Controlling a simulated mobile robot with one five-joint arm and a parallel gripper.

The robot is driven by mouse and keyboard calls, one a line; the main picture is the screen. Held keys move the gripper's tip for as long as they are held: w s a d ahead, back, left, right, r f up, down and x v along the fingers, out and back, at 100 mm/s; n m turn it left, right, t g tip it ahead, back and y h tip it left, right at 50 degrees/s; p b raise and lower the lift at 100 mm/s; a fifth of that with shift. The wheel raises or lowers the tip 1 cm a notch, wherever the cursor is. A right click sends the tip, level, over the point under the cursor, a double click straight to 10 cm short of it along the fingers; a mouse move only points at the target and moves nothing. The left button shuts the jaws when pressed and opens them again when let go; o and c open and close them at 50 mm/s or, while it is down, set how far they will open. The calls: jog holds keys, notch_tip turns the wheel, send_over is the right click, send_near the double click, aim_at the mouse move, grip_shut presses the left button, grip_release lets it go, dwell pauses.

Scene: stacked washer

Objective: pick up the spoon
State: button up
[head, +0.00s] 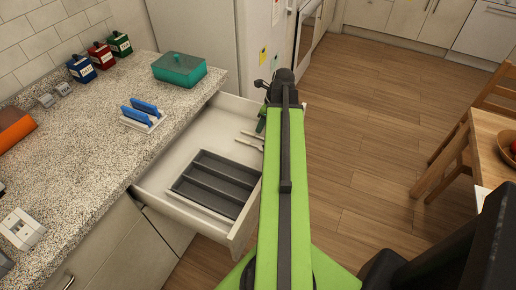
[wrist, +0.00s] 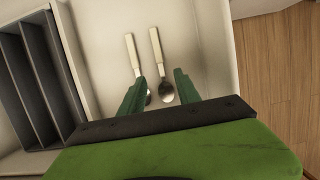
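Two spoons with pale handles and metal bowls lie in the open drawer. In the wrist view the right spoon (wrist: 157,45) shows fully, with its bowl between my fingers in the picture. The left spoon (wrist: 131,52) has its bowl partly hidden behind my left finger. My gripper (wrist: 159,84) is open, with its two green fingers apart on either side of the right spoon's bowl. Nothing is held, and I cannot tell its exact height above the drawer floor. In the head view the gripper (head: 262,121) is partly hidden by my arm, beside the pale handles (head: 249,138).
The pulled-out drawer (head: 158,186) holds a dark grey divided tray (head: 205,158), left of the spoons. The drawer's walls surround them. The counter (head: 95,150) above bears a teal box (head: 179,69) and a blue-and-white rack (head: 143,113). Wood floor lies open to the right.

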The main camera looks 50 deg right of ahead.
aim_at(258, 136)
jog(key=shift+x, duration=0.75)
jog(key=b+x, duration=0.5)
jog(key=shift+s+d+f, duration=0.1)
jog(key=shift+s+f, duration=0.05)
grip_shut()
